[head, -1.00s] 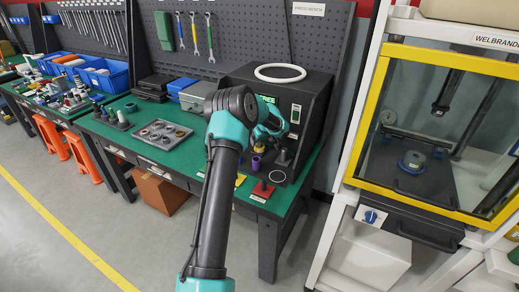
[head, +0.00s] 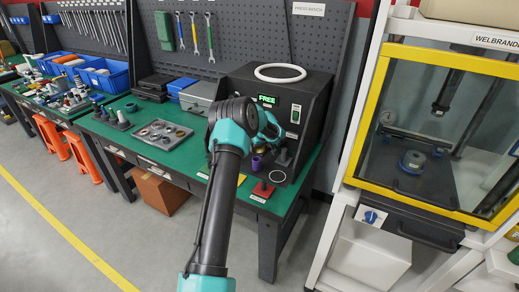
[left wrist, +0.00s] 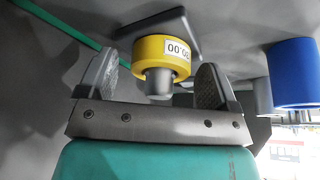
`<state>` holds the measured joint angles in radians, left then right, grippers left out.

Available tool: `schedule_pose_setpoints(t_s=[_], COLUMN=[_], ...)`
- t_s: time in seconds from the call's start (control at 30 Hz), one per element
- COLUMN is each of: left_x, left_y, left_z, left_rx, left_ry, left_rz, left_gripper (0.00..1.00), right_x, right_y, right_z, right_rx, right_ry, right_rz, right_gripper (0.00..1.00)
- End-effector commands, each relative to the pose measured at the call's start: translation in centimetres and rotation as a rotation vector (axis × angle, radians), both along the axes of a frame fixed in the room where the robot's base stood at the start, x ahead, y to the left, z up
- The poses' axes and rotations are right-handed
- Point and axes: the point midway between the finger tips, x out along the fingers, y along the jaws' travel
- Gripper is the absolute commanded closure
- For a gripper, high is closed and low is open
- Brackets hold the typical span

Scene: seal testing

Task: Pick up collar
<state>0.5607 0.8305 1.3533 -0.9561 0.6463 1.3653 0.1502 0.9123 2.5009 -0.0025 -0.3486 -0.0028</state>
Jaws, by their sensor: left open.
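My left gripper (left wrist: 157,86) is open, with one finger on each side of the collar and visible gaps between. In the head view my left gripper (head: 268,132) is in front of the black test box, mostly behind my own arm. I cannot make out the collar there. My right gripper is not in view.
A blue cylinder (left wrist: 295,75) stands close beside the right finger in the wrist view. The black box (head: 314,100) rises behind.

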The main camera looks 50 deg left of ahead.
Motion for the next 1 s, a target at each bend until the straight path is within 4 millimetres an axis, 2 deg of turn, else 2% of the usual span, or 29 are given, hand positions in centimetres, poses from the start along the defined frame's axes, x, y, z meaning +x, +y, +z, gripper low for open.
schedule_pose_setpoints(t_s=[0.2, 0.9, 1.0], left_x=[0.00, 0.03, 0.03], left_y=[-0.01, 0.01, 0.01], left_z=[0.02, 0.09, 0.09], left_rx=[0.000, 0.001, 0.001], left_ry=[0.000, -0.001, -0.001], left_rz=[0.000, 0.000, 0.000], left_gripper=[0.17, 0.84, 0.84], right_x=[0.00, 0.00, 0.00], right_y=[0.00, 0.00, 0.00], right_z=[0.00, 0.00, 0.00], right_rx=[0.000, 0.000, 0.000], right_ry=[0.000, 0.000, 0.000], right_rz=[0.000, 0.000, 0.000], right_gripper=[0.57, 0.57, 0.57])
